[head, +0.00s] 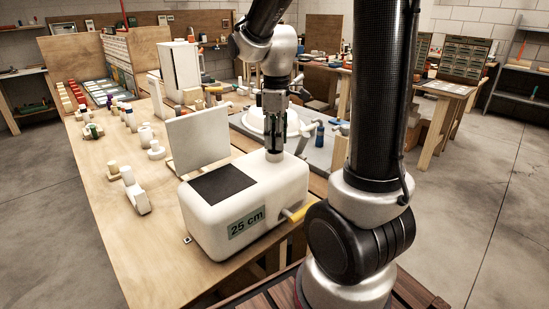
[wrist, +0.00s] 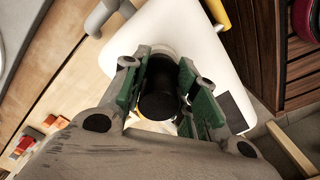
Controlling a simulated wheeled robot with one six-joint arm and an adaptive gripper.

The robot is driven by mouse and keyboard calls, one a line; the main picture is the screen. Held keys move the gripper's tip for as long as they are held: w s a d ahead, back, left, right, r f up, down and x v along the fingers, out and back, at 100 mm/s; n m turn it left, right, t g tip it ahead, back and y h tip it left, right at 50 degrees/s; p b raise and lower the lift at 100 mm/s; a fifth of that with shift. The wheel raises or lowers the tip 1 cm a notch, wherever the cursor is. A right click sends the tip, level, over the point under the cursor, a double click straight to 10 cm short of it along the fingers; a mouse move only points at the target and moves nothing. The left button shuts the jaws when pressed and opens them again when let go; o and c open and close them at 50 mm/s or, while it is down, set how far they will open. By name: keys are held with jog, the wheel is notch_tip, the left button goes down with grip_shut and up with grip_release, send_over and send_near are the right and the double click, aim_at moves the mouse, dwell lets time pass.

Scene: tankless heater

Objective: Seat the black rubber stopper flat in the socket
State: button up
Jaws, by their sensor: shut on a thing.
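A white rounded heater box (head: 236,232) with a "25 cm" label stands on the wooden bench; it also shows pale in the wrist view (wrist: 215,60). My gripper (head: 275,146) points down over the back right of its top. In the wrist view my gripper's green-lined fingers (wrist: 163,88) are shut on the black rubber stopper (wrist: 159,101), one finger on each side. A pale round collar, which looks like the socket (head: 273,156), lies below the fingertips. Whether the stopper touches the socket or is inside it cannot be told; its lower end is hidden.
A dark square pad (head: 223,184) lies on the box's top. A grey upright panel (head: 198,138) stands just behind the box. A yellow-handled valve (head: 297,213) sticks out at its right side. White fittings (head: 134,190) lie on the bench to the left.

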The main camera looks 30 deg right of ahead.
jog(key=shift+f, duration=0.8)
dwell(0.4)
jog(key=o, duration=1.2)
notch_tip(320, 180, up, 12)
jog(key=shift+r, duration=0.1)
dwell(0.3)
